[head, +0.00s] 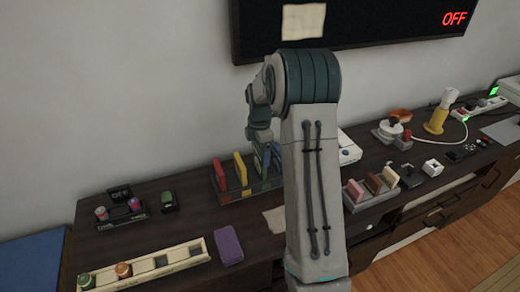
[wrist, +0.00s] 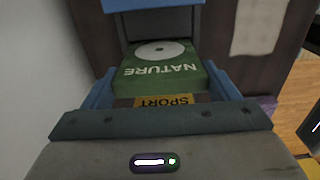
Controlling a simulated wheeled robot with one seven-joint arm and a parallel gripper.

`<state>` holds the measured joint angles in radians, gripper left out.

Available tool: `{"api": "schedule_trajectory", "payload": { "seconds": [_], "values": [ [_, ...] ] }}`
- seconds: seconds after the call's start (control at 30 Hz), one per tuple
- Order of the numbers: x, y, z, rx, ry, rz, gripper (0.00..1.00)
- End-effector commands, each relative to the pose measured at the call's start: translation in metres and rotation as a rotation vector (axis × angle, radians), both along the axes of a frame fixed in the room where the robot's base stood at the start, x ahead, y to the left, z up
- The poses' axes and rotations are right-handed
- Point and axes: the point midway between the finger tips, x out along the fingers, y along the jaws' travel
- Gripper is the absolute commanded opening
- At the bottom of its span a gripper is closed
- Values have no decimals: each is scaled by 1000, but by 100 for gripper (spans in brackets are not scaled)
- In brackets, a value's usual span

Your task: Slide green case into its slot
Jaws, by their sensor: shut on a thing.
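The green case (wrist: 160,78), with NATURE lettering and a pale disc, shows upside down in the wrist view. My gripper (head: 265,162) is shut on it, in front of the wall. In the head view my arm and gripper mostly hide the case. The dark see-through rack (head: 232,195) stands on the cabinet below and around my gripper. A red case (head: 220,175) and a yellow case (head: 240,169) stand upright in it, left of my gripper. A yellow SPORT label (wrist: 163,101) shows near the green case in the wrist view. I cannot tell how deep the green case sits.
A purple block (head: 228,246) and a long tray with several round items (head: 145,268) lie at the front left. A holder with several upright coloured pieces (head: 372,190) stands right of my arm. A screen (head: 390,20) hangs on the wall behind.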

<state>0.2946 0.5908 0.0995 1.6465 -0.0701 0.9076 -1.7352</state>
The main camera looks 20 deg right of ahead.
Motion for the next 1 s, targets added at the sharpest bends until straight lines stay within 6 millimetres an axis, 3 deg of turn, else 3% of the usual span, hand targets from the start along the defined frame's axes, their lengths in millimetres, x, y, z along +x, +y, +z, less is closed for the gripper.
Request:
{"api": "schedule_trajectory", "payload": {
  "seconds": [1.0],
  "values": [
    [0, 0, -26, 0, 0, 0, 46]
  ]
}}
